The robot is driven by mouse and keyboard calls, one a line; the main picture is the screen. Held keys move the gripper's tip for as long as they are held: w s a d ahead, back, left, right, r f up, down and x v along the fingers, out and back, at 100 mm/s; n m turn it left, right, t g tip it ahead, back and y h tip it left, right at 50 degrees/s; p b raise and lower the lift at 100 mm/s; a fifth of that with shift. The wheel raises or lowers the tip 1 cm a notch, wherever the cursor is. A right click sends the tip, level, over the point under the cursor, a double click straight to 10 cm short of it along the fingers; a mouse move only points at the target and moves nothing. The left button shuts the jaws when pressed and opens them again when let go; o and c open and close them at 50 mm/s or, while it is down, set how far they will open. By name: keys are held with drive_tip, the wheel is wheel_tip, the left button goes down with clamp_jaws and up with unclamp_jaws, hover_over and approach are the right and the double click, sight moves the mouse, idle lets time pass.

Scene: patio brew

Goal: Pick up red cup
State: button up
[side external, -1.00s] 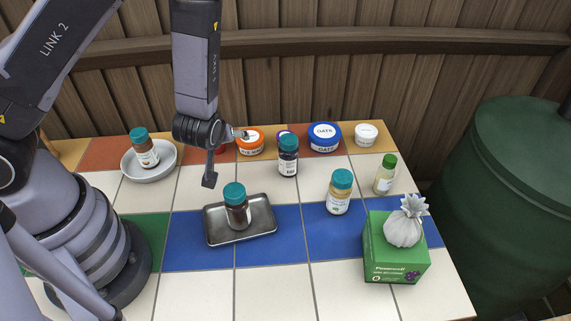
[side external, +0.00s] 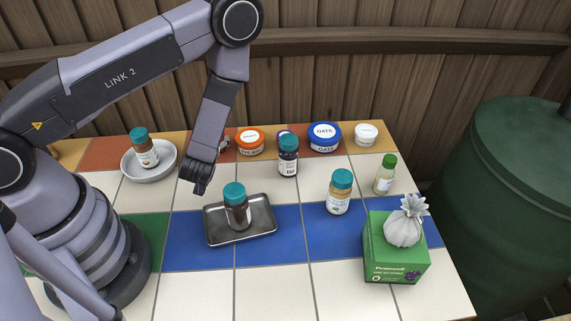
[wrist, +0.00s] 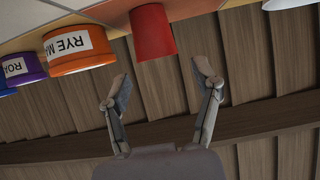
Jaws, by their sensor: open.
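The red cup (wrist: 152,33) shows in the wrist view at the top, upside down in the picture, at the edge of the tiled table. My gripper (wrist: 161,88) is open and empty in the wrist view. Its two fingertips are spread to the left and right below the cup's image, with wooden fence between them. The cup is ahead of the fingers, not between them. In the side view my arm hides nearly all of the cup and most of the gripper, so the exact gap cannot be told.
An orange tub (side external: 250,141) stands right of the cup's place, with a dark jar (side external: 288,156) and blue tub (side external: 324,137) beyond. A white bowl (side external: 131,166) holding a jar is on the left. A metal tray (side external: 264,233) with a jar lies in front. The fence rises behind.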

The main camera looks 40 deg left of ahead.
drive_tip(key=x, duration=0.5)
drive_tip(key=shift+d+f, duration=0.15)
drive_tip(key=shift+f, duration=0.05)
drive_tip(key=shift+c, duration=0.4)
drive_tip(key=c, duration=0.5)
